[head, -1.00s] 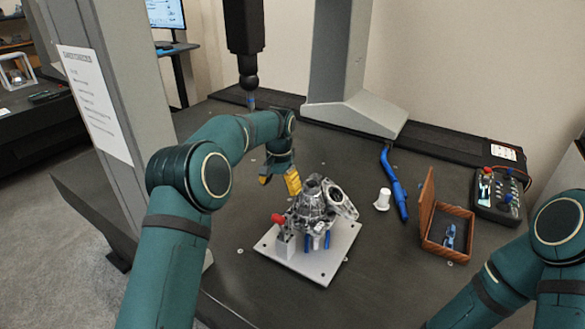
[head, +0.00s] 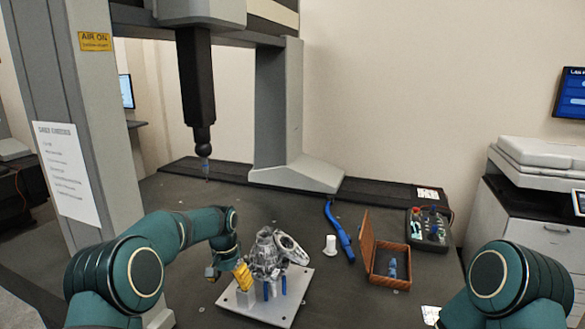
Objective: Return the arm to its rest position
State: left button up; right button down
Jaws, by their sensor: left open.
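My left arm (head: 160,250) comes in from the left and bends over the granite table. My left gripper (head: 228,276), with yellow fingers, is open and looks empty. It is at the left side of the grey metal casting (head: 268,248) on its fixture plate (head: 262,309). Its right finger overlaps the fixture in the picture; I cannot tell whether it touches. My right arm (head: 515,285) shows at the lower right, and its gripper is out of view.
The machine's probe head (head: 203,135) hangs behind the left arm, beside a grey column (head: 285,115).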

pick_arm(q)
jog(key=s+d+f+n+h+b, duration=0.1)
jog(key=s+d+f, duration=0.2)
jog(key=s+f, duration=0.45)
jog(key=s+d+f+n+h, duration=0.15)
jog(key=s+f, duration=0.25)
jog(key=f, duration=0.6)
jog(key=s+d+f+n+t, duration=0.1)
jog(key=s+f, duration=0.1)
jog(key=s, duration=0.8)
jog(key=s+d+f+n+t+h, duration=0.1)
jog(key=s+f+n, duration=0.1)
jog(key=s, duration=0.8)
jog(key=shift+s+f+b, duration=0.15)
jog(key=shift+f+b, duration=0.3)
jog(key=shift+f, duration=0.15)
pick_arm(e)
notch_tip(320, 180, down, 2)
jog(key=shift+a+f, duration=0.1)
jog(key=shift+f, duration=0.05)
